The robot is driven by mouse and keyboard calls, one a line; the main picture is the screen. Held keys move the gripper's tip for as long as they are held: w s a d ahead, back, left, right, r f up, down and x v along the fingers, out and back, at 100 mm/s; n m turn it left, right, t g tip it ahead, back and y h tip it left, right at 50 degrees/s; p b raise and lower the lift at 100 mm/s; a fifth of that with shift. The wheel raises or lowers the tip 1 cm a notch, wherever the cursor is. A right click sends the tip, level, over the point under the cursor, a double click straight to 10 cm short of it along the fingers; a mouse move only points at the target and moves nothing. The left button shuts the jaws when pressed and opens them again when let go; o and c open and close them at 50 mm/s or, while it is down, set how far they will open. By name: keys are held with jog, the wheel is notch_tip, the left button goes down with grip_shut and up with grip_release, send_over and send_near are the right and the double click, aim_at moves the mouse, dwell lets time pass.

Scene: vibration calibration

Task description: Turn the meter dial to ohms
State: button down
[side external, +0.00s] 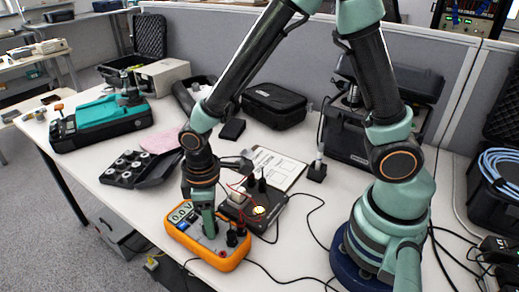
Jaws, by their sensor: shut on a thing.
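The orange meter (224,265) lies face up near the table's front edge. Its display (180,215) shows what looks like 0.0 V. My gripper (208,230) points down over the middle of the meter face. Its green fingers are shut at the dial, which they hide almost completely. I cannot read the dial's position. Dark probe plugs (238,236) stand in the meter's right end, close beside my gripper.
A black box with red wires and a lit yellow spot (259,210) sits just behind the meter. A clipboard with paper (278,166) lies farther back. A black tray of round parts (128,166) is at left. Black cables (300,280) run along the table at right.

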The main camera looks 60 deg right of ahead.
jog(key=shift+c, duration=2.2)
grip_release()
jog(key=shift+r, duration=0.1)
notch_tip(320, 180, up, 12)
